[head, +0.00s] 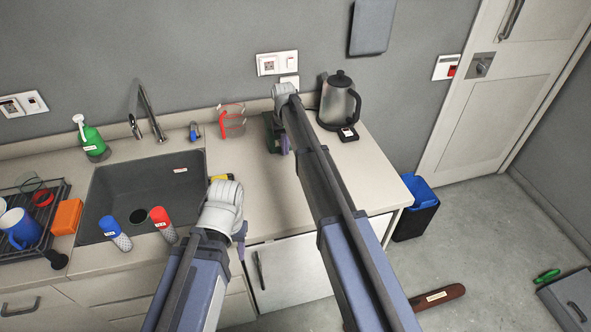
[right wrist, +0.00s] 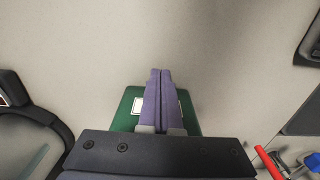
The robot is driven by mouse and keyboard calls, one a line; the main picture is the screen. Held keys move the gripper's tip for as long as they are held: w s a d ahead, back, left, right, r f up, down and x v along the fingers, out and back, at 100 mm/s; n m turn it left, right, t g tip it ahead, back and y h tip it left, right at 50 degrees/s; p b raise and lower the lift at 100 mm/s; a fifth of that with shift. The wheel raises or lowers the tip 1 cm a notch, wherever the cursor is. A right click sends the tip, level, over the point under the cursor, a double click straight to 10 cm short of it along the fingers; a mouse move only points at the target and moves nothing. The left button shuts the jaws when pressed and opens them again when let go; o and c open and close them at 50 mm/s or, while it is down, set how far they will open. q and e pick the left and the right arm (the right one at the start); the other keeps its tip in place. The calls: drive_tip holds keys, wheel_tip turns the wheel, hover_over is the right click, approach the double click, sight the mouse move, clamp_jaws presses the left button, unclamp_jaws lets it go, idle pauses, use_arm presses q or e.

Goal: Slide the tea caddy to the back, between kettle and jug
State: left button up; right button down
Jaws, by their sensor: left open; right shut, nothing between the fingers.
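In the right wrist view the caddy (right wrist: 125,112) shows green with a pale label behind the fingers. My right gripper (head: 285,146) is shut and empty; its fingertips (right wrist: 160,72) overlap the caddy in view. Whether they touch it I cannot tell. My left gripper (head: 241,240) is open and empty near the counter's front edge, fingers pointing down, away from the caddy.
The sink (head: 120,180) with its tap is on the left. A red-capped shaker (head: 162,222) and a blue-capped one stand at its front. The middle counter (head: 262,195) is mostly clear.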

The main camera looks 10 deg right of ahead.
drive_tip(key=shift+s, duration=0.7)
wheel_tip(320, 180, up, 10)
drive_tip(key=p, duration=1)
drive_tip(key=s+a+f+n+b, duration=0.1)
drive_tip(key=s+a, duration=0.2)
drive_tip(key=s, duration=0.8)
drive_tip(key=s+a+f+n+b, duration=0.1)
drive_tip(key=s+a+f+b, duration=0.1)
drive_tip(key=s, duration=1)
drive_tip(key=s+a+f+n+h+b, duration=0.1)
drive_tip(key=s+a, duration=0.3)
drive_tip(key=s, duration=0.7)
drive_tip(key=shift+s+a+f+b, duration=0.3)
drive_tip(key=shift+f+b, duration=0.05)
drive_tip(key=shift+b, duration=0.1)
